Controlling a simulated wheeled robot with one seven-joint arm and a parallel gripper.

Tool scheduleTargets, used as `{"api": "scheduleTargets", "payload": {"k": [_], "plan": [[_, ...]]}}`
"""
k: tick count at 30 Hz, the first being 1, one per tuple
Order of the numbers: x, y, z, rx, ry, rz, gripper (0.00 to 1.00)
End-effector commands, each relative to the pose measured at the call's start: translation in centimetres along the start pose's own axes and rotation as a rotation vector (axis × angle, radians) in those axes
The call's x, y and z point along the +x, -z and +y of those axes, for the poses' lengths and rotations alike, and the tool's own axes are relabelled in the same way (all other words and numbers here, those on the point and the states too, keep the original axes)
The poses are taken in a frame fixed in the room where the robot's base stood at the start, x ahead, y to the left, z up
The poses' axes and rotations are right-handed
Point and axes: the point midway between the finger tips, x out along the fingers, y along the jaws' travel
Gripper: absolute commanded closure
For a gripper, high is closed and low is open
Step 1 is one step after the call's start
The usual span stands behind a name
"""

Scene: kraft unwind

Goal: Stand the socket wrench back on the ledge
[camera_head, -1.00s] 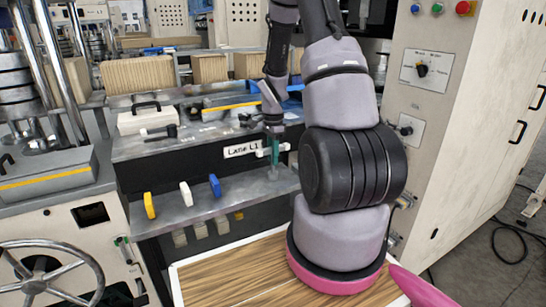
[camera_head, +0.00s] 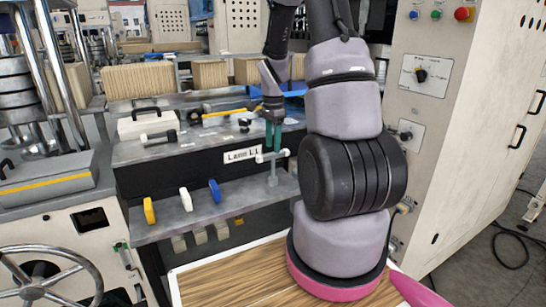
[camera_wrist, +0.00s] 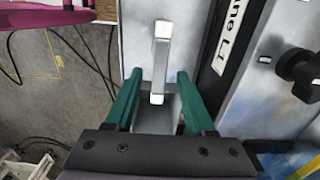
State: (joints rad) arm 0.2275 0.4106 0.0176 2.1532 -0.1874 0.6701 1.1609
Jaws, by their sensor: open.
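The socket wrench (camera_head: 272,178), a grey T-shape with a pale crossbar, stands upright on the metal ledge (camera_head: 215,207), near its right end beside the "Lane L1" label. Its foot appears to rest on the ledge. My gripper (camera_head: 273,136) is just above the crossbar, green fingers pointing down. In the wrist view the crossbar (camera_wrist: 160,65) runs away from my open gripper (camera_wrist: 156,95), its near end showing between the two spread fingers with gaps on both sides. No finger visibly touches it.
Yellow (camera_head: 149,210), white (camera_head: 186,199) and blue (camera_head: 215,191) clips sit along the ledge's front edge. A dark vertical panel with the label (camera_head: 241,155) rises behind the ledge. A beige control cabinet (camera_head: 450,140) stands at right. A wood-topped surface (camera_head: 225,282) is below.

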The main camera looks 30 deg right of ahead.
Motion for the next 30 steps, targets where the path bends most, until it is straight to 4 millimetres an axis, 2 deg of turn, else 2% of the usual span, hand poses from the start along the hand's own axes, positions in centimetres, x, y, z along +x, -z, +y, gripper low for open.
{"api": "scheduleTargets", "payload": {"k": [3, 11, 14, 17, 21, 24, 30], "plan": [[-2.4, 0.0, -0.1, 0.001, 0.004, 0.001, 0.45], [-5.1, -0.2, 0.1, -0.011, 0.008, 0.0, 0.45], [-7.2, -0.9, 0.4, -0.064, 0.042, 0.002, 0.45], [-10.8, -2.5, 1.5, -0.169, 0.105, 0.006, 0.45], [-16.5, -5.3, 4.2, -0.37, 0.22, 0.025, 0.45], [-19.9, -7.3, 6.7, -0.516, 0.301, 0.046, 0.45], [-25.0, -10.9, 12.4, -0.807, 0.464, 0.112, 0.45]]}}
